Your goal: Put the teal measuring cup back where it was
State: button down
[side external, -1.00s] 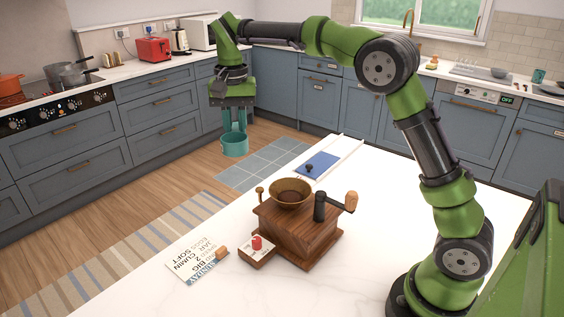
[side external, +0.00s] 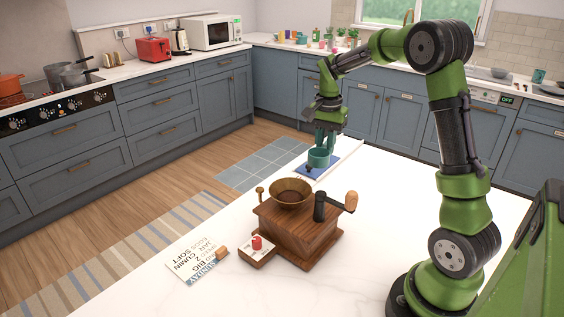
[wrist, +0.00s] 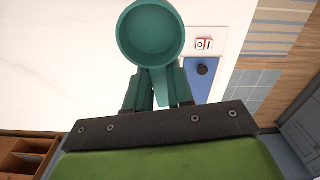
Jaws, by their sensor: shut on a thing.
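The teal measuring cup (side external: 319,158) is at the far edge of the white counter in the side view. My gripper (side external: 326,138) is shut on it, on its handle side, from above. In the side view the cup overlaps the blue panel (side external: 328,172); whether it touches anything below cannot be told. In the wrist view the round cup (wrist: 152,30) hangs ahead of my gripper (wrist: 155,88), with its inside showing. There the blue panel (wrist: 203,91) lies right of the cup, with a dark knob (wrist: 202,69) on it.
A wooden grinder (side external: 297,228) with a brass bowl and a crank stands mid-counter. The right front of the white counter (side external: 350,285) is clear.

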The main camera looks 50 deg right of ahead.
jog(key=s+f, duration=0.1)
jog(key=f, duration=0.2)
jog(key=s+d+f+m, duration=0.1)
jog(key=f, duration=0.2)
jog(key=s+d+f+m, duration=0.1)
jog(key=f, duration=0.3)
jog(key=shift+s+d, duration=0.1)
jog(key=shift+d, duration=0.15)
jog(key=shift+f, duration=2.25)
jog(key=shift+f, duration=0.1)
jog(key=c, duration=1)
grip_release()
